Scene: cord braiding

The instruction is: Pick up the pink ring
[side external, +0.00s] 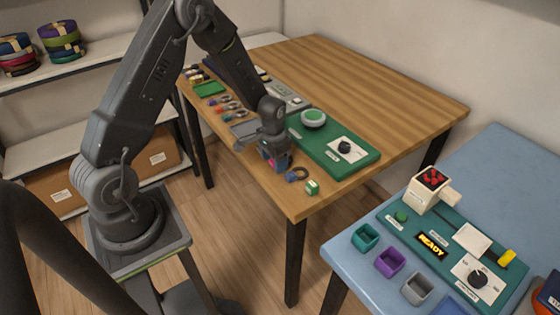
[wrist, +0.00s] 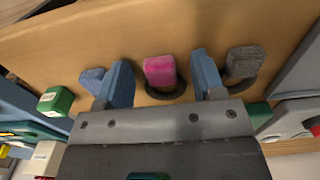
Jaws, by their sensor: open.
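The pink ring (wrist: 160,72), a dark loop with a pink block-like tab, lies on the wooden table near its edge. In the wrist view its tab sits between the two blue fingers of my gripper (wrist: 160,63), with a gap on each side. My gripper is open and holds nothing. In the side external view my gripper (side external: 275,162) is low over the near edge of the table and largely hides the pink ring; only a little pink shows there.
A blue-tabbed ring (side external: 296,175) and a grey-tabbed ring (wrist: 245,63) lie close on either side of the fingers. A green cube (side external: 312,187) is near the table corner. A green panel (side external: 350,164) with a dial lies behind. The right part of the wooden table (side external: 390,90) is clear.

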